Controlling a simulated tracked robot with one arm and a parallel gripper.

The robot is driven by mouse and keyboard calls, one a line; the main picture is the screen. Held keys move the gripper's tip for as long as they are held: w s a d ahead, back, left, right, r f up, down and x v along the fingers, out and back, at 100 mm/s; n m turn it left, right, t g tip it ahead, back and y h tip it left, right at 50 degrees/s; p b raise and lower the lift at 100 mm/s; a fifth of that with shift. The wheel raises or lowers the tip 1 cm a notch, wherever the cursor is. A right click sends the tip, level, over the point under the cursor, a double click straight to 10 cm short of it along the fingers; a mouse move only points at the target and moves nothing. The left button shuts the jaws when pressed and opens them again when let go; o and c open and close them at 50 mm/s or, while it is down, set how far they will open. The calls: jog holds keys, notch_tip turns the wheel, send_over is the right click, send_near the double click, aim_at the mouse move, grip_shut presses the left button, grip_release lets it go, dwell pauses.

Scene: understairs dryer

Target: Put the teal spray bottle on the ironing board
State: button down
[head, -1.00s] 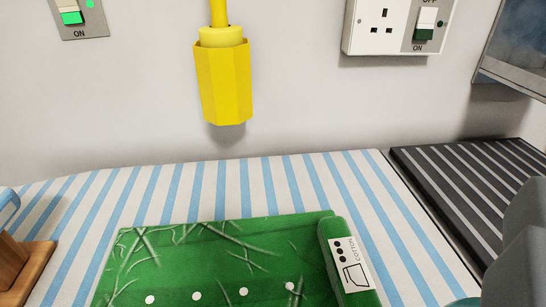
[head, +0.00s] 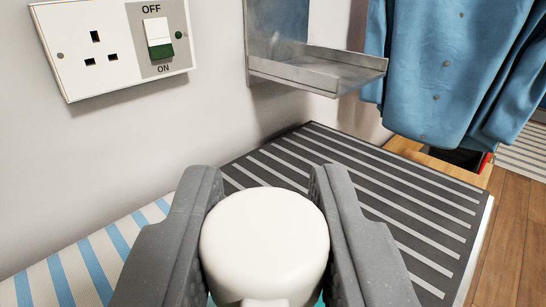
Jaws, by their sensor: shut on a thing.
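My gripper (head: 265,215) is shut on the teal spray bottle (head: 264,235). The bottle's round white top fills the space between the two grey fingers. Only a sliver of teal shows below the white top; the rest is hidden. The ironing board (head: 62,259), with its blue and white striped cover, shows at the lower left, to the left of my gripper. The bottle is in front of a dark ribbed surface in the picture. I cannot tell its height above that surface.
The dark ribbed surface (head: 420,207) with pale stripes lies beyond my gripper. A metal shelf (head: 315,73) is fixed to the wall above it. A blue shirt (head: 440,75) hangs at the upper right. A white socket panel (head: 110,45) is on the wall. Wooden floor (head: 515,235) is at the right.

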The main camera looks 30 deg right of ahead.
jog(key=w+d+f, duration=0.1)
jog(key=w+f+b, duration=0.1)
jog(key=w, duration=0.1)
jog(key=w+d+f+b, duration=0.1)
jog(key=w+f, duration=0.1)
jog(key=shift+d, duration=0.35)
dwell(0.3)
jog(key=c, duration=1.1)
grip_release()
jog(key=shift+c, duration=0.2)
jog(key=shift+r, duration=0.1)
jog(key=p+v, duration=0.1)
jog(key=v, duration=1.1)
